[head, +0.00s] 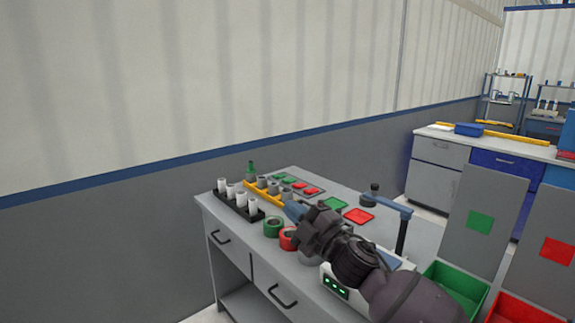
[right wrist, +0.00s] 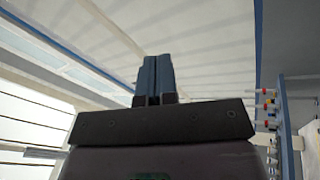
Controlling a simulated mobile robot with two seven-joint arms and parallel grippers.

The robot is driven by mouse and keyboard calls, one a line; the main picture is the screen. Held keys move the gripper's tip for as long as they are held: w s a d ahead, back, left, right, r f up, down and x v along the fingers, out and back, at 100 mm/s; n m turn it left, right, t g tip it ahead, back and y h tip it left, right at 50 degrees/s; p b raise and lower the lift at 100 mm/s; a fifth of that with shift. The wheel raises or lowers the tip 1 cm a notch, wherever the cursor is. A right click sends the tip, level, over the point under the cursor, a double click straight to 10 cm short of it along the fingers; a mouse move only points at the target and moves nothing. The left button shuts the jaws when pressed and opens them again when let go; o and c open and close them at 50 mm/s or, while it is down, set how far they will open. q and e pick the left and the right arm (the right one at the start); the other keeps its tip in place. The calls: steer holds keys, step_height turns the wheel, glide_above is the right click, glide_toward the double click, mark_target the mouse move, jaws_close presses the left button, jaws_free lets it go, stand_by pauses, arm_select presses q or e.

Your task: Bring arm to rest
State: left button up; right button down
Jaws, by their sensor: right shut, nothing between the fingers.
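My right arm comes in from the lower right of the head view. Its gripper (head: 293,210) has blue fingers and is over the workbench (head: 370,232), close to the rings and pipes. In the right wrist view the two blue fingers (right wrist: 154,78) are pressed together with nothing between them. They point toward the pale wall and ceiling. My left gripper is not in view.
White pipes (head: 238,196) stand in a black rack beside a yellow rack (head: 262,193) with grey pieces. A green ring (head: 272,227) and a red ring (head: 287,238) are near the gripper. A blue-armed stand (head: 400,215) rises behind the arm. Green (head: 458,284) and red bins are right.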

steer(key=s+d+f+m+h, duration=0.55)
steer(key=d+f+m, duration=0.25)
steer(key=f, duration=0.2)
steer(key=s+d+f+m+h, duration=0.55)
steer(key=d+f+m, duration=0.2)
steer(key=f, duration=0.35)
steer(key=s+d+f+m+g+h, duration=0.1)
steer(key=s+d+f+m, duration=0.1)
steer(key=s+f, duration=0.3)
steer(key=s+d+f+m+g+h, duration=0.2)
steer(key=s+d+f, duration=0.3)
steer(key=s, duration=0.7)
steer(key=s+d+f+m+g+h, duration=0.1)
steer(key=s+d+f+m, duration=0.1)
steer(key=s+f, duration=0.5)
steer(key=shift+s+d+f+h, duration=0.15)
steer(key=shift+s+d+h, duration=0.15)
steer(key=shift+s+d, duration=0.45)
